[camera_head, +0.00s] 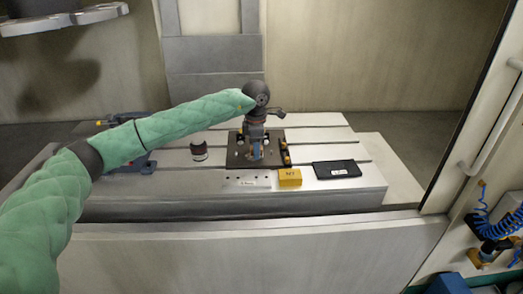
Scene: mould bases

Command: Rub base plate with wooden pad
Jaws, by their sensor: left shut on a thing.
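The dark base plate (273,158) lies on the slotted machine table (330,132), near its middle. My left gripper (256,152) reaches down over the plate from my green-sleeved left arm. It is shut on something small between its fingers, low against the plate. The held thing is mostly hidden by the gripper, so I cannot make out the wooden pad clearly or tell whether it touches the plate. My right gripper is not in view.
A yellow block (290,178) and a black flat case (337,169) lie right of the plate. A small dark-topped cylinder (199,152) stands to its left. A blue tool (143,166) is partly behind my arm. The machine's front wall (250,250) rises before the table.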

